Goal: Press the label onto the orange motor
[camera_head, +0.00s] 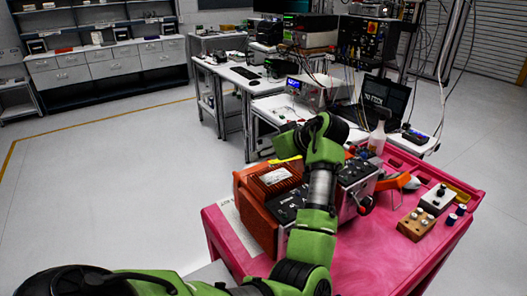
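The orange motor (258,208), a finned box-like block, sits at the left of the pink cart top (385,262). My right gripper is out of view.
A grey-black device (355,180) stands right of the motor, partly behind my arm. An orange tool (398,182), a brown block with knobs (415,224) and a white control box (437,199) are farther right. The cart's front right is clear. A bench with instruments (318,94) stands behind.

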